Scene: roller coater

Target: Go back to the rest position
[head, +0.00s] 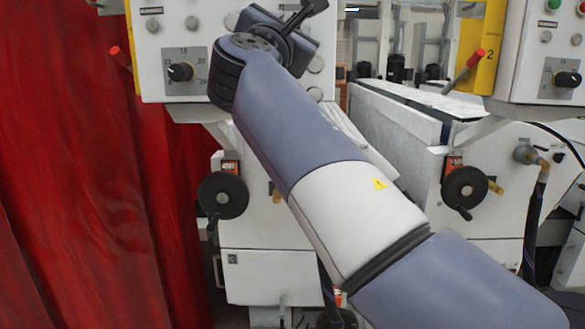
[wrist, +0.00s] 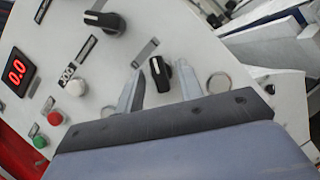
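My gripper (wrist: 161,68) is open in the wrist view, its two grey fingers spread apart in front of a light control panel (wrist: 100,85). A black knob (wrist: 160,74) shows between the fingers, with visible gaps on both sides, so nothing is held. In the head view my arm reaches from the lower right to the upper left. The wrist end there is in front of the left panel (head: 150,60), and the fingers are mostly hidden.
The wrist view shows another black knob (wrist: 104,20), a red display (wrist: 16,72) and a red button (wrist: 55,118). In the head view, a red curtain (head: 75,180) hangs at left. Black handwheels (head: 222,196) and a second panel (head: 545,50) stand near my arm.

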